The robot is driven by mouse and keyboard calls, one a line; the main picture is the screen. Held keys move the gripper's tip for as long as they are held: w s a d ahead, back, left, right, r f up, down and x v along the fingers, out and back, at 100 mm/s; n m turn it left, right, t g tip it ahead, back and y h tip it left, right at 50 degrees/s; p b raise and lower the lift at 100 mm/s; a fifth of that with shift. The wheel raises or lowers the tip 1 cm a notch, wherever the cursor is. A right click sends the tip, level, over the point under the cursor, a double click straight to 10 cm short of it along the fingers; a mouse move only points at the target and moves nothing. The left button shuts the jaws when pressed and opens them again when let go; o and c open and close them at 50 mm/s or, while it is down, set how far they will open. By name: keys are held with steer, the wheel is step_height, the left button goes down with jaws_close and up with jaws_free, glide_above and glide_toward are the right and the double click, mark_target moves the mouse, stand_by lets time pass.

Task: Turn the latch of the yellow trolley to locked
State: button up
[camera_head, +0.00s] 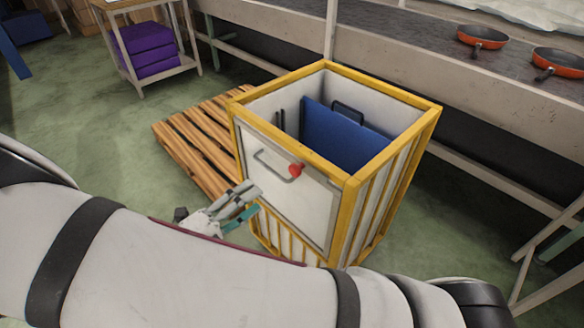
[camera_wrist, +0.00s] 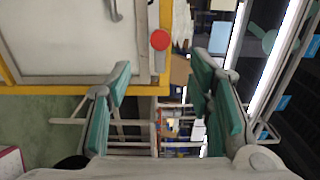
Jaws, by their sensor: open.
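The yellow trolley (camera_head: 347,182) stands in the middle of the head view, with a white front panel that carries a grey bar handle (camera_head: 270,166). The latch (camera_head: 296,170) has a red knob beside the handle's right end. In the wrist view the red knob of the latch (camera_wrist: 160,40) shows near the panel's edge, beyond my fingertips. My gripper (camera_head: 252,201) is in front of the panel, below and left of the latch. In the wrist view my gripper (camera_wrist: 163,75) has its teal-padded fingers spread with nothing between them. I cannot tell which position the latch is in.
A blue panel (camera_head: 340,135) stands inside the trolley. A wooden pallet (camera_head: 195,140) lies to its left. A conveyor (camera_head: 400,60) with red pans (camera_head: 482,37) runs behind. A small table with purple stacks (camera_head: 148,50) is at the back left. Green floor is clear at left.

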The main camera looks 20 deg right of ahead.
mark_target(292, 172)
steer(key=b+x, duration=0.1)
steer(key=x, duration=1.2)
steer(key=shift+w+d, duration=0.15)
steer(key=shift+d, duration=0.15)
steer(key=shift+c, duration=0.2)
jaws_close()
